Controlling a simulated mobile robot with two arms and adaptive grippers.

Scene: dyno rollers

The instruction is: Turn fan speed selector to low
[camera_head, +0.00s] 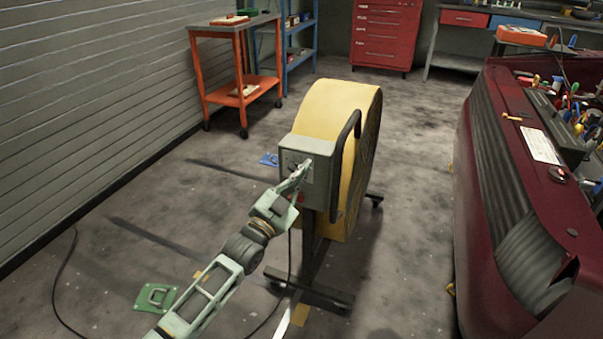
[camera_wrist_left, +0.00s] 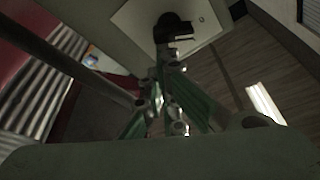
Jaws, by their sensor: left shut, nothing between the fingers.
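A yellow drum fan (camera_head: 325,105) stands on a dark wheeled frame in the middle of the floor. A grey control box (camera_head: 319,176) is fixed to its near side, beside a black curved handle. My left gripper (camera_head: 301,172) is shut and empty, with its tips at the face of the box. In the left wrist view the fingertips (camera_wrist_left: 172,68) are together close to a black selector knob (camera_wrist_left: 172,28) on a pale panel (camera_wrist_left: 205,22). I cannot tell whether they touch it. The selector's setting and markings are too small to read. My right gripper is not in view.
A dark red vehicle (camera_head: 515,190) with tools on top stands on the right. An orange cart (camera_head: 237,70) and a red tool cabinet (camera_head: 384,35) are at the back. A cable (camera_head: 62,275) and a green floor plate (camera_head: 156,297) lie front left. Open floor surrounds the fan.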

